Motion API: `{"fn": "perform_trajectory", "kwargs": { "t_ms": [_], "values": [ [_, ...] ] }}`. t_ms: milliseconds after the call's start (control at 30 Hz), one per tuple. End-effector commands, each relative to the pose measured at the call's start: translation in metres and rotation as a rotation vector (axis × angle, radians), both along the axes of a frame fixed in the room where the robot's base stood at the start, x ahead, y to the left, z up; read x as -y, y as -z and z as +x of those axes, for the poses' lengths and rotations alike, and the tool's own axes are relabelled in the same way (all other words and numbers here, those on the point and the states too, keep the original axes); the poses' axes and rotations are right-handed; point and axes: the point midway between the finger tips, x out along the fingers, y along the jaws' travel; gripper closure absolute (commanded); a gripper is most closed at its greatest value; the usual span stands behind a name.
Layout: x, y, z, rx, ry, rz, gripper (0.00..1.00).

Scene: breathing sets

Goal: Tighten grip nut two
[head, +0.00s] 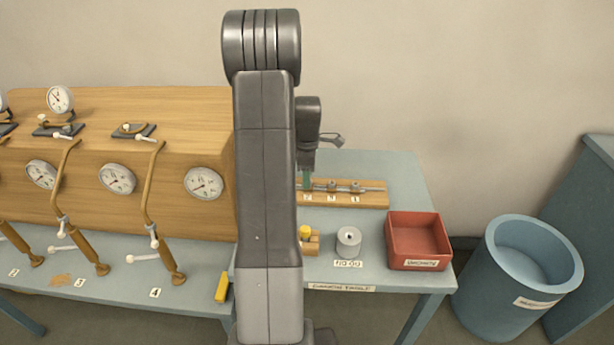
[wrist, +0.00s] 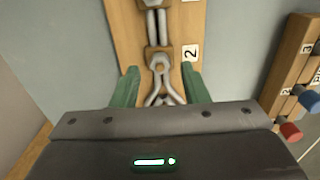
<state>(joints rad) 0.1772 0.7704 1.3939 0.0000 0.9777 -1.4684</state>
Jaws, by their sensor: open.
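A wooden board (head: 372,203) on the right-hand blue table carries a metal rod with several grey nuts and small number labels. In the wrist view, a grey nut (wrist: 160,62) sits on the board beside the label 2 (wrist: 190,53). My gripper (wrist: 160,84) has its two green fingers apart, one on each side of the rod line just below this nut. No finger visibly touches the nut. In the head view my gripper (head: 306,181) is over the left end of the board, and my arm partly hides that end.
A red box (head: 418,236), a grey cylinder (head: 348,241) and a small yellow-topped item (head: 305,232) stand in front of the board. A blue bin (head: 518,268) is at the right. The wooden cabinet (head: 150,105) with gauges and levers fills the left.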

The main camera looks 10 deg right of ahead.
Motion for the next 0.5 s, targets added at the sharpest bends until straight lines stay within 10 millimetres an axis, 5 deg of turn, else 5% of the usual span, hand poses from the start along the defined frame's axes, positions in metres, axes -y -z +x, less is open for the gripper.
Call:
{"fn": "perform_trajectory", "kwargs": {
  "t_ms": [400,500],
  "values": [
    [-0.0001,0.0110,-0.0002,0.000,0.000,0.000,0.59],
    [0.0000,0.0108,-0.0001,0.000,0.000,0.000,0.75]
  ]
}}
